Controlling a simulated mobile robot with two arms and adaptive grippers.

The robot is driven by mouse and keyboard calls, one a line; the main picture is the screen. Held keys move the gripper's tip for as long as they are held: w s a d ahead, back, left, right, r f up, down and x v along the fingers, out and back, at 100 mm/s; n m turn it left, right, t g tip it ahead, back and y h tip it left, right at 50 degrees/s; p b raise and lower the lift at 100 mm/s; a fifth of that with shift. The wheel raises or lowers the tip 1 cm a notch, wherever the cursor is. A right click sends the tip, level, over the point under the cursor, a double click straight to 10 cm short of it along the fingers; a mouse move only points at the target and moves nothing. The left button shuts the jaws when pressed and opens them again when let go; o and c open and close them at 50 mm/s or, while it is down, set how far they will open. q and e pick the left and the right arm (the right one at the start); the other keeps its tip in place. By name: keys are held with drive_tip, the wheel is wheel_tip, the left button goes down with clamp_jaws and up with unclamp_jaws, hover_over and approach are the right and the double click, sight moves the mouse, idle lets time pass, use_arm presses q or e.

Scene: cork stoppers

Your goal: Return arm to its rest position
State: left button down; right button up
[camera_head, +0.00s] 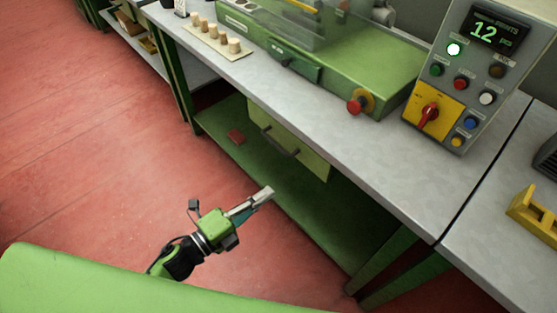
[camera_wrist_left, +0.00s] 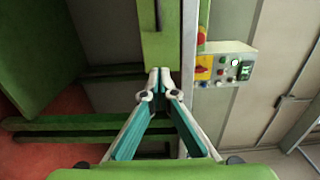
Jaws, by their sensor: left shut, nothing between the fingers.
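My left gripper (camera_head: 266,194) is shut and empty, held in front of the workbench and below its top, over the red floor. In the left wrist view its fingertips (camera_wrist_left: 160,72) meet, with nothing between them. Several cork stoppers (camera_head: 221,37) stand upright in a row on a pale board on the bench, well away from the gripper. My right gripper is not in view.
The workbench (camera_head: 330,125) carries a green machine (camera_head: 345,75) with a red knob. A control panel (camera_head: 470,75) reads 12. A drawer unit (camera_head: 290,145) hangs under the top, above a green lower shelf (camera_head: 275,185). A yellow holder (camera_head: 533,213) sits at right. Open red floor (camera_head: 90,130) lies at left.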

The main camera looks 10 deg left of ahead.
use_arm(q)
drive_tip(key=s+a+f+n+g+y, duration=0.1)
drive_tip(key=s+a+f+n+y, duration=0.25)
drive_tip(key=f, duration=0.65)
drive_tip(key=s+a+f+n+g+y, duration=0.15)
drive_tip(key=a+f+n, duration=0.35)
drive_tip(key=f, duration=0.5)
drive_tip(key=s+a+f+n+g+y, duration=0.25)
drive_tip(key=f+n+y, duration=0.2)
drive_tip(key=f, duration=0.55)
drive_tip(key=s+f+n+g, duration=0.2)
drive_tip(key=s+f, duration=0.3)
drive_tip(key=s, duration=0.4)
drive_tip(key=s+a+f+n+g+y, duration=0.1)
drive_tip(key=s+f+n+g, duration=0.2)
drive_tip(key=s+f, duration=0.3)
drive_tip(key=s+f+n+g, duration=0.3)
drive_tip(key=s+f+n, duration=0.2)
drive_tip(key=s, duration=0.7)
drive_tip(key=shift+s+a+f+p, duration=0.35)
drive_tip(key=shift+s+a+p, duration=0.05)
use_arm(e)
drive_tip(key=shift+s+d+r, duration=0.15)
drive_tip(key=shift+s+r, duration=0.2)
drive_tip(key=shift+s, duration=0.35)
use_arm(q)
drive_tip(key=shift+y, duration=0.25)
